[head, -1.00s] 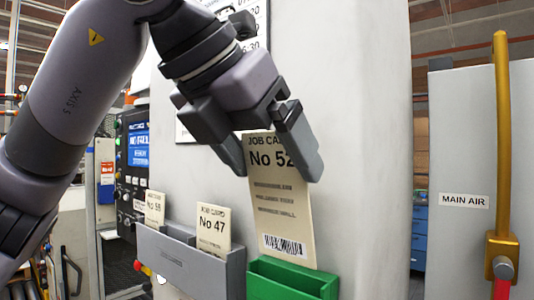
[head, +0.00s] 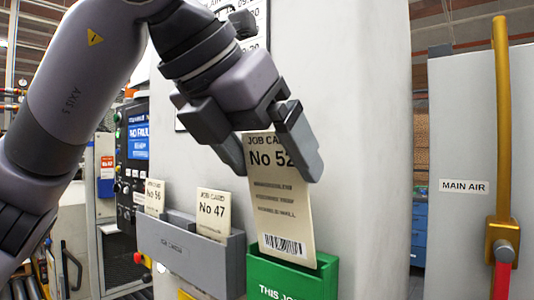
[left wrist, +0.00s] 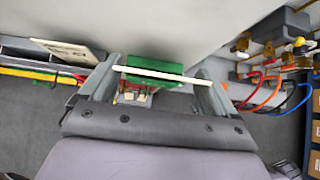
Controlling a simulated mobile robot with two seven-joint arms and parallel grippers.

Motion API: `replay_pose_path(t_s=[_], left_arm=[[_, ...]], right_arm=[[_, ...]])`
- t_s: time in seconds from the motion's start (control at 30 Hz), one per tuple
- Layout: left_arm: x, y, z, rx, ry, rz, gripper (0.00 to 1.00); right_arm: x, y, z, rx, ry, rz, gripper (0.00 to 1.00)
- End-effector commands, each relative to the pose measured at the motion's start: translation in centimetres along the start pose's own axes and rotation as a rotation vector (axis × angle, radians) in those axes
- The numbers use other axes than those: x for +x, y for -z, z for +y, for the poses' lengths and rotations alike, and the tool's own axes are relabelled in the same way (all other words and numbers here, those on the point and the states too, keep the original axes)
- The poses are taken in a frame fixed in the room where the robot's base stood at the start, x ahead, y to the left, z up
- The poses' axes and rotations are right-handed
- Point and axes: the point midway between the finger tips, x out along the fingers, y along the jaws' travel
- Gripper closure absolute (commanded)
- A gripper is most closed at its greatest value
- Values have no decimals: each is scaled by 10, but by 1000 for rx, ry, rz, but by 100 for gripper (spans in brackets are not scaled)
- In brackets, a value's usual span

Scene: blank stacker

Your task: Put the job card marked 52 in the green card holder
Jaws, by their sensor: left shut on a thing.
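The job card marked 52 (head: 280,205) is a cream card with a barcode near its lower edge. My left gripper (head: 270,160) is shut on its upper part, and the card hangs almost upright, slightly tilted. The green card holder (head: 292,283) is fixed to the grey cabinet side directly below. The card's lower edge overlaps the holder's opening; how deep it sits is hard to tell. In the left wrist view the card (left wrist: 160,73) shows edge-on between the fingers, with the green holder (left wrist: 155,62) beyond it. My right gripper is not in view.
A grey card holder (head: 185,252) left of the green one carries a card marked 47 (head: 213,212) and a card marked 56 (head: 154,198). A yellow pipe with a red valve handle (head: 503,250) stands at the right. The cabinet face (head: 365,150) between is clear.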

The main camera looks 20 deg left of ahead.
Motion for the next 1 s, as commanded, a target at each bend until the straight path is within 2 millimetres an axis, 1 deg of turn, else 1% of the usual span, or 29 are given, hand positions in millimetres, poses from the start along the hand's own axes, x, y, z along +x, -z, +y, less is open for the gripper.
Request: replay_pose_path(t_s=[1.0], left_arm=[[23,23,0,-1,0,0,76]], right_arm=[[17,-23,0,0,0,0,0]])
